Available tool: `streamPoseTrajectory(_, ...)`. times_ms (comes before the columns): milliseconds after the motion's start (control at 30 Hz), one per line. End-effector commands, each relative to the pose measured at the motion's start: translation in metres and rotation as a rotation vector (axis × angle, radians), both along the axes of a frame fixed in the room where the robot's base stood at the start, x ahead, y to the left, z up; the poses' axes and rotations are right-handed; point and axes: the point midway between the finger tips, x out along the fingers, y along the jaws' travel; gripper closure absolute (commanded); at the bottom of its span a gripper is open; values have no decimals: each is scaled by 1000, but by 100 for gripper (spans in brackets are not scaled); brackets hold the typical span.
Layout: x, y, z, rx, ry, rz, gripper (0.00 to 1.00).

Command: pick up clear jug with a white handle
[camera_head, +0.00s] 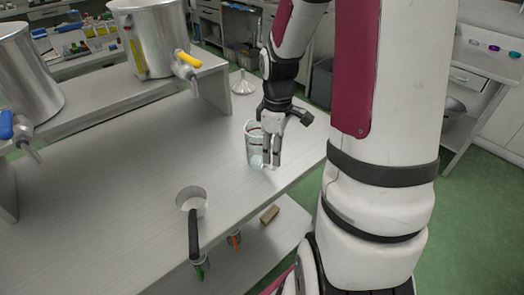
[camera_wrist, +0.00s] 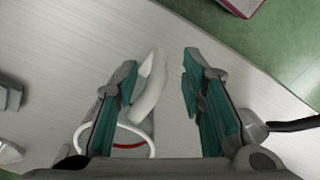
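The clear jug (camera_head: 253,146) stands upright on the grey table near its right edge in the head view. In the wrist view its rim (camera_wrist: 83,137) shows at lower left, partly behind my left finger. Its white handle (camera_wrist: 151,88) lies between my fingers, nearer the left one, with a gap to the right finger. My gripper (camera_head: 271,163) points down at the handle side of the jug. In the wrist view my gripper (camera_wrist: 160,63) is open, its two teal-padded fingers apart. Whether a finger touches the handle cannot be told.
A saucepan (camera_head: 191,196) with a black handle stands near the table's front edge. A funnel (camera_head: 243,86) stands behind the jug. Steel tanks (camera_head: 152,40) with taps sit on a raised shelf. A brown block (camera_head: 269,214) lies on the lower shelf. The table left of the jug is clear.

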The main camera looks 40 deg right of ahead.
Motion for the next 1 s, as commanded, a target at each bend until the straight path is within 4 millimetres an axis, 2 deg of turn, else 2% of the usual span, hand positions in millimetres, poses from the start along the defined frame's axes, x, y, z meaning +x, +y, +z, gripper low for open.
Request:
streamPoseTrajectory(100, 0, -1, -19, 2, 3, 1, 64)
streamPoseTrajectory(200, 0, 0, -28, 1, 2, 0, 64)
streamPoseTrajectory(467, 0, -1, -31, 0, 0, 0, 64)
streamPoseTrajectory(500, 0, -1, -31, 0, 0, 0, 66)
streamPoseTrajectory(600, 0, -1, -31, 0, 0, 0, 88)
streamPoseTrajectory(667, 0, -1, -31, 0, 0, 0, 100)
streamPoseTrajectory(1000, 0, -1, -30, -1, -1, 0, 100)
